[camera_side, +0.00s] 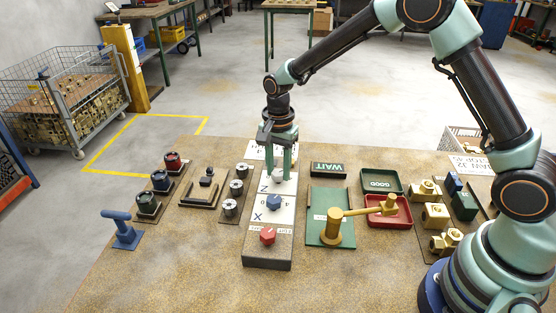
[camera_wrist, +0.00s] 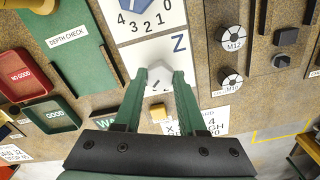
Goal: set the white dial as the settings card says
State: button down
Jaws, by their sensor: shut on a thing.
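The white dial (camera_side: 278,175) is at the far end of the long dial box (camera_side: 267,256), beyond the blue dial (camera_side: 274,202) and the red dial (camera_side: 267,236). My gripper (camera_side: 279,172) points down with its fingers shut on the white dial. In the wrist view the dial (camera_wrist: 152,54) shows pale and faceted at my fingertips (camera_wrist: 157,76); its pointer cannot be made out. The plate beside it carries a Z and numbers. A white card (camera_side: 256,151) with large print, likely the settings card, lies behind the box and also shows in the wrist view (camera_wrist: 214,121), partly hidden by my fingers.
Left of the box are gauges (camera_side: 230,207), colored knobs (camera_side: 160,180) and a blue handle (camera_side: 122,226). Right are the green depth check plate (camera_side: 316,200), a WAIT sign (camera_side: 329,169), a green tray (camera_side: 381,179), a red tray (camera_side: 403,221) and brass blocks (camera_side: 434,216).

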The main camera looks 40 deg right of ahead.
aim_at(279, 172)
jog(key=shift+r+m, duration=0.15)
jog(key=shift+m, duration=0.75)
jog(key=shift+c, duration=2.4)
grip_release()
notch_tip(279, 172, up, 12)
